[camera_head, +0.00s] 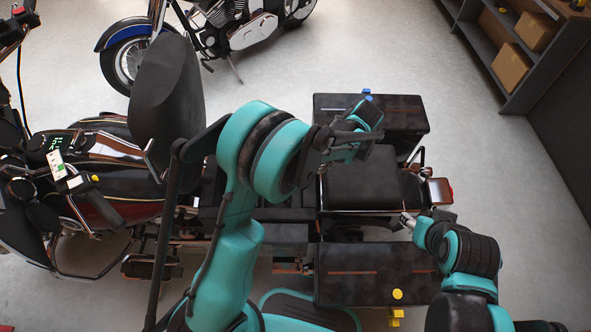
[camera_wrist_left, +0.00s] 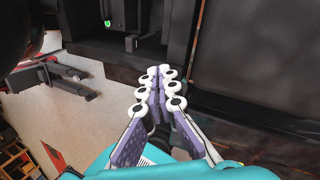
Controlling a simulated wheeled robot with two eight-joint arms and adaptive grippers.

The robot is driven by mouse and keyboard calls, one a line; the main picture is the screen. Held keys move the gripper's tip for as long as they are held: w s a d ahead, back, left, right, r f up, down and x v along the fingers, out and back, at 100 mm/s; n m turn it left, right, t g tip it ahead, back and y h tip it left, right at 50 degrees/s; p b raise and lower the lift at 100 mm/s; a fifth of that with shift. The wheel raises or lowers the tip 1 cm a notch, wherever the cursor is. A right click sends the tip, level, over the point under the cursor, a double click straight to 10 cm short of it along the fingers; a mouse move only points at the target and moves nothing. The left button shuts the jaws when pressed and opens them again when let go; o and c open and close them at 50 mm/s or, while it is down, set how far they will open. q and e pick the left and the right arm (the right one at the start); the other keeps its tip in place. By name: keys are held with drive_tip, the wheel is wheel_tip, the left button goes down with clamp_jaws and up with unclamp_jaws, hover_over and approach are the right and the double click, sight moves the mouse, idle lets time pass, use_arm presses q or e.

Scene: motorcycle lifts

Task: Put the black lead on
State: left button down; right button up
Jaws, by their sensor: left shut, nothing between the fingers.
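I cannot make out the black lead in either view. A dark motorcycle (camera_head: 120,190) lies across the head view, with a black seat section (camera_head: 365,180) at its rear. My left gripper (camera_head: 356,138) is over the rear, between the seat section and the far black case (camera_head: 400,112). In the left wrist view its fingers (camera_wrist_left: 157,88) are together and empty, in front of dark panels (camera_wrist_left: 235,60). My right gripper (camera_head: 407,221) is beside the near rear corner of the seat section. Its fingers are too small to read. My left arm hides the motorcycle's middle.
A near black case (camera_head: 365,275) has a yellow knob (camera_head: 397,294). A blue knob (camera_head: 368,94) is by the far case. Another motorcycle (camera_head: 125,60) stands at the back. Shelves with cardboard boxes (camera_head: 511,67) are back right. A small green spot (camera_wrist_left: 107,23) shows in the wrist view.

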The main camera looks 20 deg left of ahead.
use_arm(q)
drive_tip(key=shift+m, duration=0.6)
drive_tip(key=b+x, duration=0.1)
drive_tip(key=x, duration=0.2)
drive_tip(key=b+x, duration=0.1)
drive_tip(key=x, duration=0.2)
drive_tip(key=b+x, duration=0.1)
drive_tip(key=x, duration=0.3)
drive_tip(key=shift+w+d+f, duration=0.2)
drive_tip(key=shift+d+f, duration=0.05)
drive_tip(key=a+b, duration=0.1)
drive_tip(key=a, duration=0.1)
drive_tip(key=s+a+b, duration=0.1)
drive_tip(key=a, duration=0.1)
drive_tip(key=shift+s+a+f, duration=0.1)
drive_tip(key=shift+f, duration=0.05)
